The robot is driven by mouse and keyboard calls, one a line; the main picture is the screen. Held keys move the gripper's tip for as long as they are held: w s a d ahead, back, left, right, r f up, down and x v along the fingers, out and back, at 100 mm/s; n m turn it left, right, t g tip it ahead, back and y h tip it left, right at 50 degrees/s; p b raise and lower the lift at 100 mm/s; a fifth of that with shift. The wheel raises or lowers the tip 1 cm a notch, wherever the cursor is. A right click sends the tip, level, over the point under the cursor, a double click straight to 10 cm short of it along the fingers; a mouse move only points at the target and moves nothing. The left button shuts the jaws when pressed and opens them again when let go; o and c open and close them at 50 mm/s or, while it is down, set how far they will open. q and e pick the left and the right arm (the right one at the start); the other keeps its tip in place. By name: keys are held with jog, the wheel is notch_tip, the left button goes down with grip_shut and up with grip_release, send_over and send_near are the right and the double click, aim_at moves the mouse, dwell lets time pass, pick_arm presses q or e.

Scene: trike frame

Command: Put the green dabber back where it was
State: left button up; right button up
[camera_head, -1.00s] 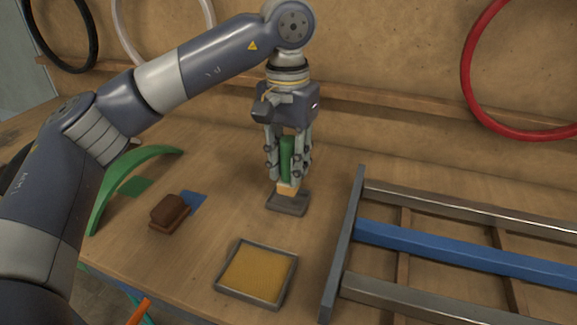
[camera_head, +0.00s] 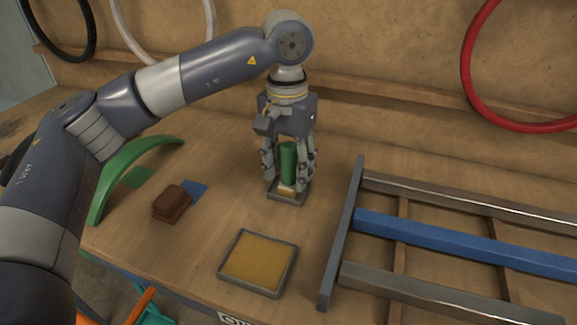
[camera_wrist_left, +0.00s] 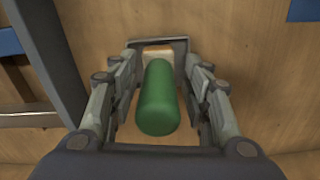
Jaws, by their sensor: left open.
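The green dabber (camera_head: 288,163) stands upright with its pale base over a small dark grey holder (camera_head: 287,198) on the workbench. My left gripper (camera_head: 288,178) points down around the dabber, one finger on each side. In the left wrist view the green handle (camera_wrist_left: 158,98) lies between the two open fingers (camera_wrist_left: 160,90), with visible gaps beside it. The pale block and the grey holder's rim (camera_wrist_left: 135,43) show beyond the handle. How deep the base sits in the holder is partly hidden by the fingers. My right gripper is not in view.
A tray with a yellow pad (camera_head: 258,262) lies in front. A brown block (camera_head: 172,204) sits by a blue patch (camera_head: 194,191), near a green curved fender (camera_head: 130,170). A metal frame with a blue bar (camera_head: 450,242) fills the right. Bench between is clear.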

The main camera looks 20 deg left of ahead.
aim_at(289, 144)
pick_arm(q)
jog(key=shift+r, duration=0.1)
jog(key=shift+r+p, duration=0.2)
jog(key=shift+p, duration=0.1)
notch_tip(289, 144, up, 4)
jog(key=shift+w+r+b, duration=0.1)
jog(key=shift+r+b, duration=0.05)
jog(key=shift+b, duration=1.05)
notch_tip(289, 144, up, 6)
jog(key=shift+f, duration=0.1)
jog(key=shift+r, duration=0.8)
